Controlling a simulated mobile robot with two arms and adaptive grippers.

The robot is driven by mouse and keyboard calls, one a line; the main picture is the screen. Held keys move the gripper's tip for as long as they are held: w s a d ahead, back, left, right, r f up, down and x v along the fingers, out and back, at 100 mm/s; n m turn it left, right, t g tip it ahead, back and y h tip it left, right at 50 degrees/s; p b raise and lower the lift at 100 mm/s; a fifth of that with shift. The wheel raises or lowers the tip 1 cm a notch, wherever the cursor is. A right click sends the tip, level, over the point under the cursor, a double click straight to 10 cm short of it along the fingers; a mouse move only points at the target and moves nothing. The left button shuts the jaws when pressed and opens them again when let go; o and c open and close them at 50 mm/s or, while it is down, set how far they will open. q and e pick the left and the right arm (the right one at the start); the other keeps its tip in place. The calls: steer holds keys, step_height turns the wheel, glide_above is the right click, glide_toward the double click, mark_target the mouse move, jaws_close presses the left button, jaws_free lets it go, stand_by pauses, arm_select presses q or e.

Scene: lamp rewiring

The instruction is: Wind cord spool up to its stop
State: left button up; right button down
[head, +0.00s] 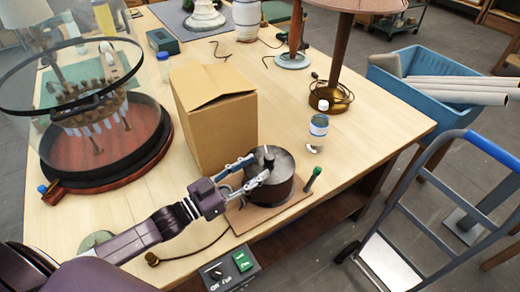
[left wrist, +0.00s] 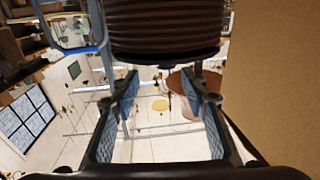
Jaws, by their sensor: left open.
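The cord spool (head: 272,183) is a dark drum with a grey top and a small upright peg, standing on a brown board (head: 240,222) near the table's front edge. My left gripper (head: 258,167) is open, its two fingers reaching to the spool's top at its left side. I cannot tell whether they touch it. In the left wrist view the ribbed spool (left wrist: 165,30) fills the upper middle, and the left gripper's parted fingers (left wrist: 163,85) show below it with nothing between them. My right gripper is not in view.
A cardboard box (head: 215,118) stands right behind the spool. A green-topped peg (head: 312,178) is at the spool's right. A switch box (head: 231,270) with a green button is in front. A glass jar (head: 318,130) stands behind right.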

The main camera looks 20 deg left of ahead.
mark_target(265, 161)
arm_select(q)
steer(key=shift+s+a+r+n+t+y+p, duration=0.15)
steer(key=shift+s+n+t+y+p, duration=0.15)
steer(key=shift+s+n+y, duration=0.35)
steer(key=shift+w+y, duration=0.25)
steer(key=shift+y, duration=0.2)
steer(key=x, duration=0.2)
steer(key=p+x, duration=0.1)
steer(key=x, duration=0.2)
steer(key=p+x, duration=0.1)
steer(key=x, duration=0.1)
steer(key=shift+w+f, duration=0.25)
steer(key=shift+w, duration=0.05)
jaws_close()
